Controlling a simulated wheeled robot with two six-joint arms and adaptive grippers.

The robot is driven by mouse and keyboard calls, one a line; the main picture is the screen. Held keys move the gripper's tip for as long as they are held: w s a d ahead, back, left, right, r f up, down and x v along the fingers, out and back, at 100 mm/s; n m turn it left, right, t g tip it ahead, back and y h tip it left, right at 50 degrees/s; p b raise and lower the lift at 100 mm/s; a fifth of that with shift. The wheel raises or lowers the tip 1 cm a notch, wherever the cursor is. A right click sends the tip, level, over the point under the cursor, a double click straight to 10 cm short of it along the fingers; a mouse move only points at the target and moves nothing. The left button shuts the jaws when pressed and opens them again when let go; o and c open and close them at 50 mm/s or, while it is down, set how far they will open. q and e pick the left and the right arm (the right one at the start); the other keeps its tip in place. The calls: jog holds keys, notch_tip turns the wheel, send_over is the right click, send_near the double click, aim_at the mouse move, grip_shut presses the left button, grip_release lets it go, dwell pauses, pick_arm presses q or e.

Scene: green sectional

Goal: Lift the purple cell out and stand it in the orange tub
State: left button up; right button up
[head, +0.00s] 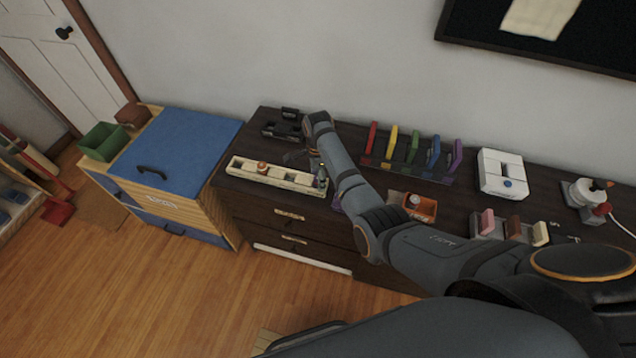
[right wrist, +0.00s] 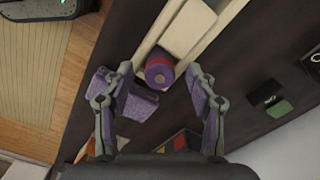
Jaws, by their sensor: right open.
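The purple cell (right wrist: 159,72), with a reddish centre, sits in the end slot of the long cream rack (head: 275,178). In the right wrist view my right gripper (right wrist: 159,70) is open, one finger on each side of the cell and apart from it as far as I can tell. In the head view my right arm and gripper hide this cell. The orange tub (head: 428,211) stands on the dresser right of the rack, with a pale-topped thing (head: 414,200) in it. My left gripper is not in view.
An orange cell (head: 262,167) stands in another slot of the rack. A purple block (right wrist: 140,104) lies beside the rack's end. A stand with coloured upright pieces (head: 413,150) is at the back. A white box (head: 503,172) stands farther right. A blue-topped chest (head: 178,145) is left.

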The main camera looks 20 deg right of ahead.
grip_shut()
dwell(0.3)
jog(key=shift+r, duration=0.15)
